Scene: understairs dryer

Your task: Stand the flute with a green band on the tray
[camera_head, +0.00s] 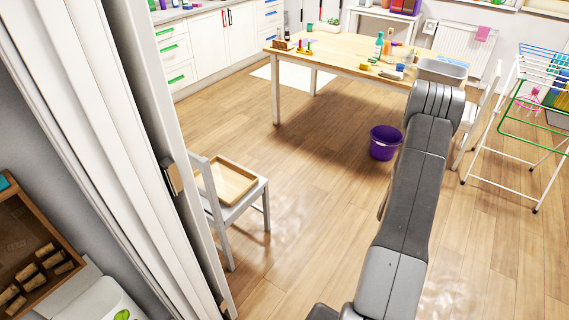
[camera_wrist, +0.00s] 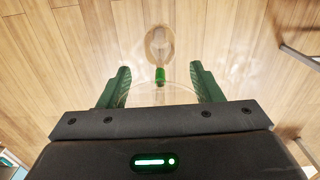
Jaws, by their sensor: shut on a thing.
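The flute with a green band (camera_wrist: 160,75) is clear glass and shows in the wrist view, its bowl pointing away from my gripper. My gripper (camera_wrist: 160,82) has two green fingers, one on each side of the flute's clear round foot, and is shut on it. The floor shows behind the glass. The tray (camera_head: 228,184) is light wood with a raised rim and lies on the seat of a white chair, left of centre in the head view. It looks empty. My gripper and the flute are not visible in the head view.
The white chair (camera_head: 252,194) stands beside a tall white panel (camera_head: 90,130) at the left. A purple bucket (camera_head: 384,143) stands on the floor near a cluttered wooden table (camera_head: 340,50). A drying rack (camera_head: 500,135) is at the right. Floor between chair and bucket is clear.

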